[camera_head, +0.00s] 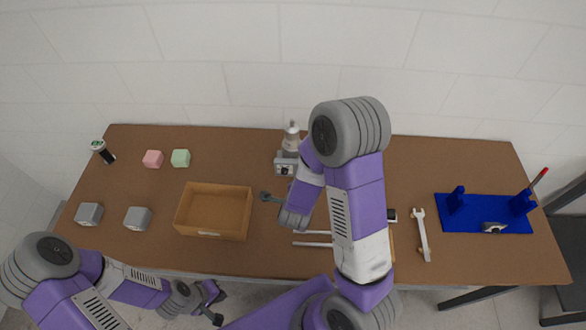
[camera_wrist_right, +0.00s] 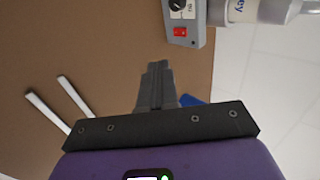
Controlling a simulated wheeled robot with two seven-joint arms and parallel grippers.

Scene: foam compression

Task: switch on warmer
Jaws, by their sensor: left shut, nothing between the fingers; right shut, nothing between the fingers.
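The warmer (camera_head: 286,164) is a small grey box with a dial near the back middle of the table. A bottle (camera_head: 291,136) stands at it. In the right wrist view the warmer (camera_wrist_right: 192,38) is at the top, with a red switch (camera_wrist_right: 180,31) beside its dial (camera_wrist_right: 178,5). Whether the switch is on cannot be told. My right gripper (camera_wrist_right: 158,66) is shut and empty, its tips apart from the warmer; in the head view it (camera_head: 266,196) is in front of the warmer. My left gripper (camera_head: 218,303) is shut and empty, low beyond the front table edge.
A wooden tray (camera_head: 180,215) lies left of my right gripper. Pink (camera_head: 152,158), green (camera_head: 181,158) and two grey blocks (camera_head: 137,218) are at the left. Two pale bars (camera_head: 312,244) lie in front. A wrench (camera_head: 421,235) and blue stand (camera_head: 470,222) are at the right.

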